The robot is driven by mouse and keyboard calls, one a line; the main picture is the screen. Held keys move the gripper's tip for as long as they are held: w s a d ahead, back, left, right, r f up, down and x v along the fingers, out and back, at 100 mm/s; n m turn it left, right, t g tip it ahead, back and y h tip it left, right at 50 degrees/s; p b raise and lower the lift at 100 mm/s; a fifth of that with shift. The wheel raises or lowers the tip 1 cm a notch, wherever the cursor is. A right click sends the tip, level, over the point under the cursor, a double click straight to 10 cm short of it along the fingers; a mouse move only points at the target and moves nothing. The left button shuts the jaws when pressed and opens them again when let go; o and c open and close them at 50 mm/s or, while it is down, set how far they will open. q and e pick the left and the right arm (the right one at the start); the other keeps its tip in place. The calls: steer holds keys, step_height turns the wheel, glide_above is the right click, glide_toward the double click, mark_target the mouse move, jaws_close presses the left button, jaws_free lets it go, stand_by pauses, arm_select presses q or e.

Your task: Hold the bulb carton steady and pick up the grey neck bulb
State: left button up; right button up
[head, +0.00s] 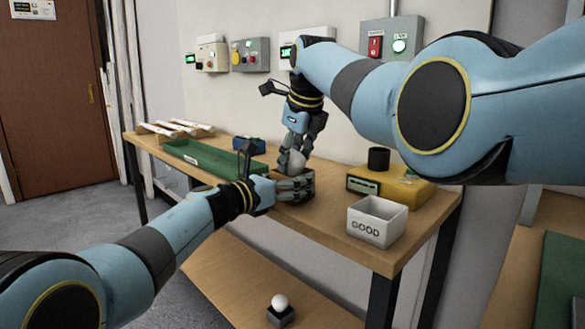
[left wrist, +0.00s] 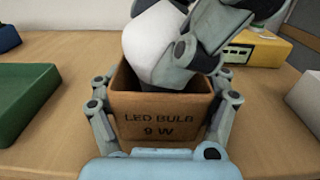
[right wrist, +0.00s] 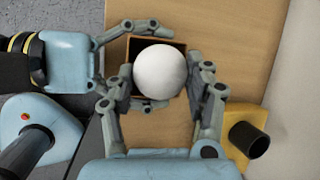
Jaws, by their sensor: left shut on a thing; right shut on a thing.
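The brown bulb carton (left wrist: 160,117), marked "LED BULB 9 W", stands open-topped on the bench. My left gripper (head: 294,188) is shut on its sides, with a finger at each side in the left wrist view. A white bulb (right wrist: 160,72) sits at the carton's mouth, partly inside it; it also shows in the head view (head: 297,159). My right gripper (head: 292,158) comes from above and is shut on this bulb. In the left wrist view the right gripper's fingers cover part of the white bulb (left wrist: 152,45).
A green tray (head: 210,160) lies left of the carton. A yellow tester (head: 405,190) with a black socket and a white "GOOD" box (head: 376,220) stand to the right. Another white bulb (head: 280,301) stands below the bench top. Control boxes (head: 250,55) hang on the wall.

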step_height(320, 180, up, 10)
steer(key=shift+r, duration=0.1)
stand_by(0.4)
arm_select(q)
steer(key=o, duration=1.2)
steer(key=shift+c, duration=0.2)
